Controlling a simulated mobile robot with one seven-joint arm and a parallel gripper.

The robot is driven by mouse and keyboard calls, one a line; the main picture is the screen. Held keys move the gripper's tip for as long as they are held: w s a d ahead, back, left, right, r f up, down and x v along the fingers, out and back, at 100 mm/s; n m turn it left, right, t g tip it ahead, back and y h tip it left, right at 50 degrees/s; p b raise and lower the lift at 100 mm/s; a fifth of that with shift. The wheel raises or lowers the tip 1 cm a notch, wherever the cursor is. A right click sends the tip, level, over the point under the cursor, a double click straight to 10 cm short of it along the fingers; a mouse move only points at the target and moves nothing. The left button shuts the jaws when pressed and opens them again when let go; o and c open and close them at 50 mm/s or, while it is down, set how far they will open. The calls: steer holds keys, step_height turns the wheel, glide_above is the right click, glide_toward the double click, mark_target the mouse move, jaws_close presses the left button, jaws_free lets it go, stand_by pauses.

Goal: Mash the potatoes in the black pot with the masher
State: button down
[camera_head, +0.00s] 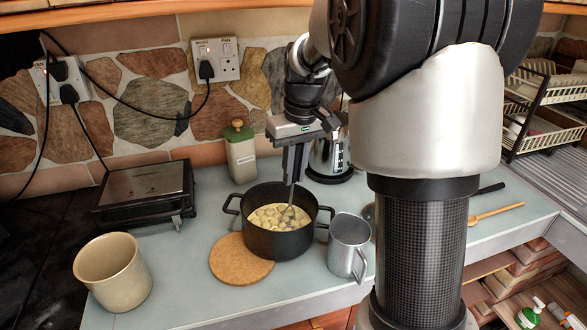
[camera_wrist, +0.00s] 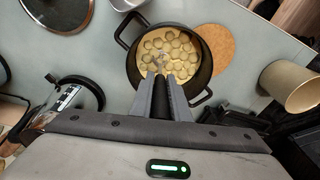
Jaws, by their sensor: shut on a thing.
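The black pot (camera_head: 280,239) stands on the counter, its two side handles showing. Pale potato pieces (camera_head: 268,217) lie in it, many still round in the wrist view (camera_wrist: 183,45). My gripper (camera_head: 293,178) is above the pot, pointing down, shut on the masher (camera_head: 290,198). The masher's shaft runs down into the pot and its head is among the potatoes. In the wrist view the fingers (camera_wrist: 167,82) reach over the pot's near rim (camera_wrist: 134,75). The masher's head shows only partly there, between and beyond the fingertips.
A round cork mat (camera_head: 240,262) lies left of the pot. A metal mug (camera_head: 348,245) stands close at its right. A beige crock (camera_head: 112,272), a black grill (camera_head: 147,190), a green-lidded canister (camera_head: 240,153) and a kettle (camera_head: 328,158) stand around. A wooden spoon (camera_head: 495,213) lies at the right.

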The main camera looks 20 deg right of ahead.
steer(key=shift+f+b, duration=0.55)
steer(key=shift+f, duration=0.6)
steer(key=shift+r, duration=0.2)
step_height(320, 180, up, 5)
steer(key=p, duration=0.4)
steer(key=shift+f, duration=0.1)
steer(key=shift+a, duration=0.1)
